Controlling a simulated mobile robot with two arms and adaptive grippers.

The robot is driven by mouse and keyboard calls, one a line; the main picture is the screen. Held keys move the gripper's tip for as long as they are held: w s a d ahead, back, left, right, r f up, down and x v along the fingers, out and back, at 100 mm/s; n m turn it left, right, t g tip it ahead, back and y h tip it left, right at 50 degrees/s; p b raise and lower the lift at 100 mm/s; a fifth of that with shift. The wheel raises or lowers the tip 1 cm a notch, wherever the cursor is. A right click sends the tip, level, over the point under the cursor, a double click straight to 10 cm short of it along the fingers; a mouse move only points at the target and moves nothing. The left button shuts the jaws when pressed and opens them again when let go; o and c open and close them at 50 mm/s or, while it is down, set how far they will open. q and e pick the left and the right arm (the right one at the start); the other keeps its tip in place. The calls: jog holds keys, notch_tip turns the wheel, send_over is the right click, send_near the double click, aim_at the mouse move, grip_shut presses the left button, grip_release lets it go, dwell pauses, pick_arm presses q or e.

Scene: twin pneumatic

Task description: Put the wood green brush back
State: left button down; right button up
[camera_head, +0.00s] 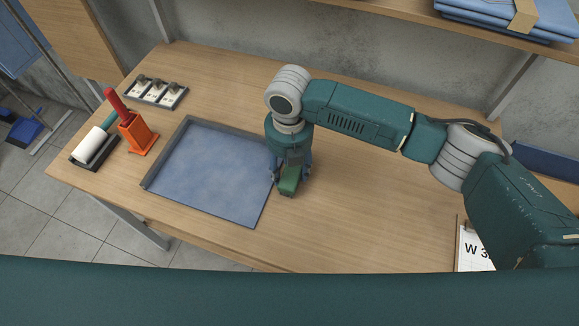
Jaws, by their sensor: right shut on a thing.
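My right gripper (291,177) reaches in from the right and points down at the right edge of the blue-grey tray. It is shut on a green block-like thing, which I take to be the green brush (289,186). Its upper part is hidden by the gripper, and I cannot make out any bristles. I cannot tell whether the brush touches the surface below. My left gripper is not in view.
The shallow blue-grey tray (205,175) looks empty. To its left stand an orange holder (138,137) with a red-handled tool, a white roller (90,145) in a dark tray, and a small rack (157,93).

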jog(key=shift+f, duration=0.15)
jog(key=o, duration=1)
notch_tip(320, 180, up, 12)
jog(key=shift+r+b, duration=0.2)
jog(key=shift+b, duration=0.75)
jog(key=shift+s+f, duration=0.1)
